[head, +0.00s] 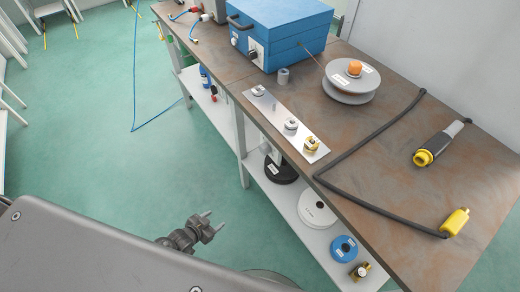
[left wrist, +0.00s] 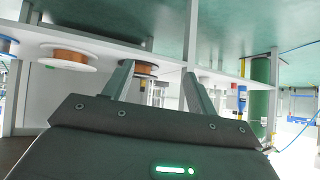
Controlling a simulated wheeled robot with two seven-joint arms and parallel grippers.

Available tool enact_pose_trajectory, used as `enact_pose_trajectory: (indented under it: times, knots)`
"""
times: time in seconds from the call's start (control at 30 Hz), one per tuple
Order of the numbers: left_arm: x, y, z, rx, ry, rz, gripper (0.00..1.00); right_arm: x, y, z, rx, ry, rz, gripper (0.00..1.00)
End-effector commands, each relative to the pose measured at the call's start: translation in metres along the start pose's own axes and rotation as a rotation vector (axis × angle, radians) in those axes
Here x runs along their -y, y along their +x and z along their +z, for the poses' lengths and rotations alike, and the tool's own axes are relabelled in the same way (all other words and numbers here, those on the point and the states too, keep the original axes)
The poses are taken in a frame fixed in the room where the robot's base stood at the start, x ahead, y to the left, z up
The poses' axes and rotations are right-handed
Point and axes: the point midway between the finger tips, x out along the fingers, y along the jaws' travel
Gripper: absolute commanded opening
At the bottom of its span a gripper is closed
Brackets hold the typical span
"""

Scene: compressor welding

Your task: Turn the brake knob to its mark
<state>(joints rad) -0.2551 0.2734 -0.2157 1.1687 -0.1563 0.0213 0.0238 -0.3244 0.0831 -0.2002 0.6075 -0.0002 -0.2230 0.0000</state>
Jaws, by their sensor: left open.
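An orange knob (head: 354,69) sits on top of a grey spool unit (head: 348,85) on the brown workbench, with small white labels beside it. A mark on it is too small to make out. My left gripper (head: 214,221) is low over the green floor in front of the bench, well away from the knob. Its two fingers are apart with nothing between them, and they also show in the left wrist view (left wrist: 158,70). The knob cannot be made out in the left wrist view. My right gripper is not in view.
A blue box (head: 282,30) stands behind the spool. A metal plate (head: 285,124) with fittings lies along the bench's front edge (head: 300,165). A dark cable and a black-yellow torch (head: 440,142) lie to the right.

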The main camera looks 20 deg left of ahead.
Motion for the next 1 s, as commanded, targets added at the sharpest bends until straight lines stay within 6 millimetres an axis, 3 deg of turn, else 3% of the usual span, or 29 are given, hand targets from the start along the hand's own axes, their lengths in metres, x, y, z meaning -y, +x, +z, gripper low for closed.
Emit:
enact_pose_trajectory:
  times: [0.03,0.1,0.2,0.3,0.43,0.6,0.77,1.0]
  knots:
    - [0.011,-0.003,-0.057,-0.132,0.048,0.02,0.57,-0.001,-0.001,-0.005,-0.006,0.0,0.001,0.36]
    - [0.017,-0.015,-0.128,-0.302,0.109,0.059,0.57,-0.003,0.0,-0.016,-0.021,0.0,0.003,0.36]
    - [0.012,-0.044,-0.208,-0.504,0.187,0.12,0.57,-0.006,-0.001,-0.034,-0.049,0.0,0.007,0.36]
    - [0.003,-0.072,-0.261,-0.644,0.247,0.172,0.57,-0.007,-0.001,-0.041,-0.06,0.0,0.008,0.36]
    - [-0.006,-0.096,-0.294,-0.739,0.289,0.213,0.57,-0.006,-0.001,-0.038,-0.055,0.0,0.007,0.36]
    - [-0.009,-0.101,-0.302,-0.762,0.298,0.223,0.57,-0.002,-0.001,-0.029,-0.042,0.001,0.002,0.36]
    - [-0.012,-0.092,-0.31,-0.762,0.295,0.221,0.57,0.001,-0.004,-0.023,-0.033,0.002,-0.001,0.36]
    - [-0.025,-0.062,-0.34,-0.762,0.295,0.221,0.57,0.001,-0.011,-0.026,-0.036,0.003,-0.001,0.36]
